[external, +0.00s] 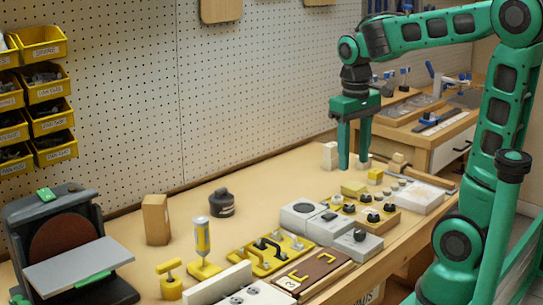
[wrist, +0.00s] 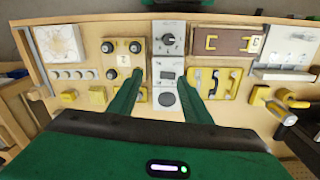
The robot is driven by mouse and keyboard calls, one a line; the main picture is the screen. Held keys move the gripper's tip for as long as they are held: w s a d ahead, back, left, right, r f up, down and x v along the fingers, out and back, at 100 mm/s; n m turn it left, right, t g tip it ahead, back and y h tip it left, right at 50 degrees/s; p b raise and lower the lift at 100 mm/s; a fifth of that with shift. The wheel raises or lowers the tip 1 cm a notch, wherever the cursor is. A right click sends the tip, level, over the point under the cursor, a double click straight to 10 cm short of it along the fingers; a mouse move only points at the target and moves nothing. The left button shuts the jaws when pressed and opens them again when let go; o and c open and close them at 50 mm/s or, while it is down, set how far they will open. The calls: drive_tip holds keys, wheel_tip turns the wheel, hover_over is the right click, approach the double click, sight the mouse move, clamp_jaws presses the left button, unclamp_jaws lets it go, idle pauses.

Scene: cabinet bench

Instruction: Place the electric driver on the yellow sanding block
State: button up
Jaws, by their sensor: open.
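I cannot tell surely which is the sanding block. My gripper points down, open and empty, behind these blocks and far from the driver. In the wrist view its fingers (wrist: 160,76) are spread, and yellow blocks (wrist: 98,95) show to the left.
Grey instrument boxes (external: 304,211), a knobbed board (external: 372,208) and a yellow tray with handles (external: 268,252) line the bench front. A wooden block (external: 156,219) and dark round object (external: 221,203) stand behind the driver. A sander (external: 70,245) is at left. The bench's rear middle is clear.

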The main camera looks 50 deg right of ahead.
drive_tip(key=s+d+f+m, duration=0.2)
drive_tip(key=s+d+f, duration=0.1)
drive_tip(key=s, duration=0.5)
drive_tip(key=s+d+f+m, duration=0.2)
drive_tip(key=s+d+f, duration=0.1)
drive_tip(key=s, duration=0.6)
drive_tip(key=shift+d+f+m+y, duration=0.3)
drive_tip(key=shift+d+f+m, duration=0.1)
drive_tip(key=shift+d, duration=0.3)
